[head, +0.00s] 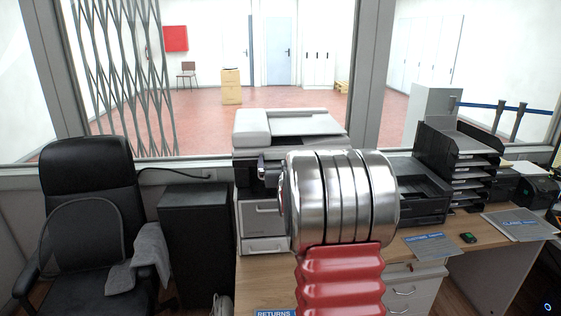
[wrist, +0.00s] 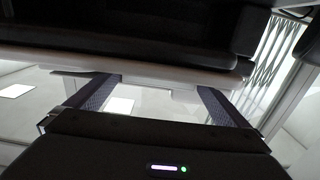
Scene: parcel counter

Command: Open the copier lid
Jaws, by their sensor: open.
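The copier (head: 262,218) stands on the counter behind my arm, its lower front partly hidden. Its pale lid (head: 305,123), with a raised block at the left, lies flat on top and looks shut. In the head view my arm covers most of my gripper, near the copier's front. In the wrist view my gripper (wrist: 160,86) is open, its two dark fingers wide apart with nothing between them. A pale edge with a dark body above it, seemingly part of the copier, runs across just beyond the fingertips. I cannot tell whether they touch it.
A black office chair (head: 88,205) with a grey cloth and a dark cabinet (head: 192,235) stand left. A black printer (head: 420,190) and a stacked paper tray (head: 468,165) stand right of the copier. Framed glass is behind the counter.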

